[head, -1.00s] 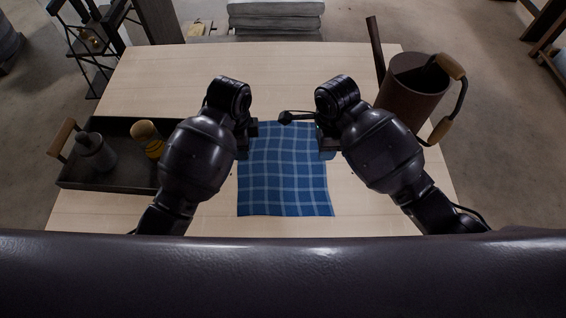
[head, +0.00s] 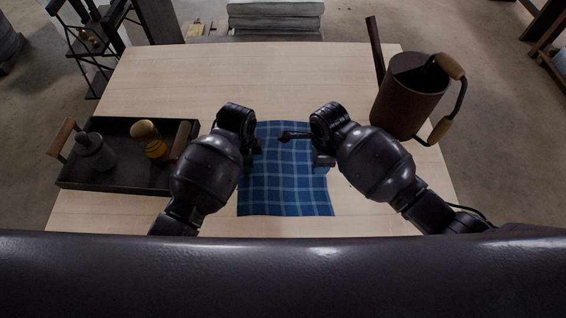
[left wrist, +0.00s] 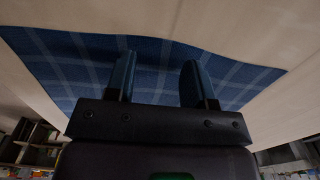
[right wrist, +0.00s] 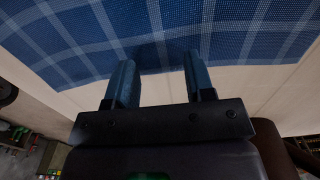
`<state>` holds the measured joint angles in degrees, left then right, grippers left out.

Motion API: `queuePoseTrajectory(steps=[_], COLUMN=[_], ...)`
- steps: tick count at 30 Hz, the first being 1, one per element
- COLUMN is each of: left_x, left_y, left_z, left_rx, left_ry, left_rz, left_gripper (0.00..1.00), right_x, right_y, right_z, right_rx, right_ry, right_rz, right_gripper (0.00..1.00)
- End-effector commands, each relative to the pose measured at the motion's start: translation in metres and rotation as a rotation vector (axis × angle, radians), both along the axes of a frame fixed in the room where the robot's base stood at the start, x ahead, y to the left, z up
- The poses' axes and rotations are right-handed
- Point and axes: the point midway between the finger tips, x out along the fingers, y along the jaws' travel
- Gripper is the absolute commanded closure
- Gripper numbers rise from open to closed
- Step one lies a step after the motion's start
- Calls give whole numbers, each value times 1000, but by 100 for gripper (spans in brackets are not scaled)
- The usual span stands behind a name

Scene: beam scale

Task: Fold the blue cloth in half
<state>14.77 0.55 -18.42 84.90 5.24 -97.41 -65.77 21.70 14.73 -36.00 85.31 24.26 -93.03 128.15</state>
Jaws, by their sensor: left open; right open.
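The blue checked cloth (head: 285,185) lies spread flat on the table, with its far part between my two grippers. My left gripper (head: 255,148) is open at the cloth's left side. In the left wrist view its parted fingers (left wrist: 158,82) show against the cloth (left wrist: 70,70), with nothing between them. My right gripper (head: 322,160) is open at the cloth's right side. In the right wrist view its fingers (right wrist: 158,82) are apart and empty at the cloth's edge (right wrist: 240,35). I cannot tell whether either gripper touches the cloth.
A brown watering can (head: 410,98) stands at the right. The light wood table (head: 270,75) is clear beyond the cloth.

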Motion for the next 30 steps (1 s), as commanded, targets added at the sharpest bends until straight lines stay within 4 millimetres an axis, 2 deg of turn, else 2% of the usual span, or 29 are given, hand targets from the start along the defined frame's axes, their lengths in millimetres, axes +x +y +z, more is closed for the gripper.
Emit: queuePoseTrajectory(steps=[10,27,30], left_x=[-1,-1,-1], left_y=[0,0,0], left_z=[-4,-3,-3], left_rx=[0,0,0], left_ry=[2,2,3], left_rz=[0,0,0], left_gripper=[52,95,100], right_x=[0,-1,-1], right_y=[0,0,0], right_z=[-4,-3,-3], right_rx=[0,-1,-1], right_ry=[2,3,3], right_rz=[0,0,0], right_gripper=[52,95,100])
